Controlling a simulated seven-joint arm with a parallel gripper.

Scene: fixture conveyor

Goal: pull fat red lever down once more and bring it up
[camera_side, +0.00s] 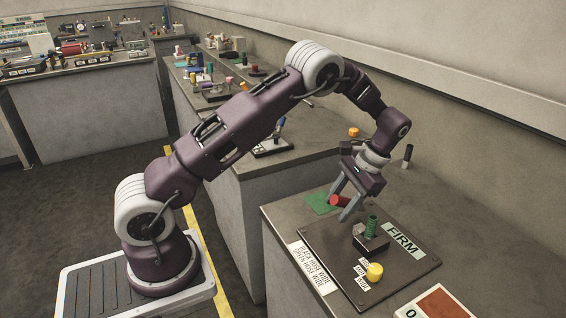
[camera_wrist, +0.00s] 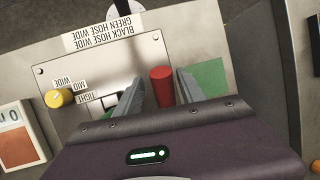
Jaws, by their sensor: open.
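The fat red lever (camera_side: 338,200) shows as a short red cylinder by the far left edge of the dark panel (camera_side: 325,243). In the wrist view the red lever (camera_wrist: 161,87) stands between the two grey fingers, with a gap towards the left finger and close to the right one. My gripper (camera_side: 338,212) is open and points down around the lever. Whether either finger touches it I cannot tell. The lever's base is partly hidden by the fingers and gripper body.
On the panel are a green ribbed grip (camera_side: 371,227) on a black block, a yellow knob (camera_side: 374,271) beside TIGHT, MID and WIDE labels, and a FIRM label (camera_side: 404,239). A green patch (camera_wrist: 210,78) lies beside the lever. A red-faced box (camera_side: 437,305) stands at the near right.

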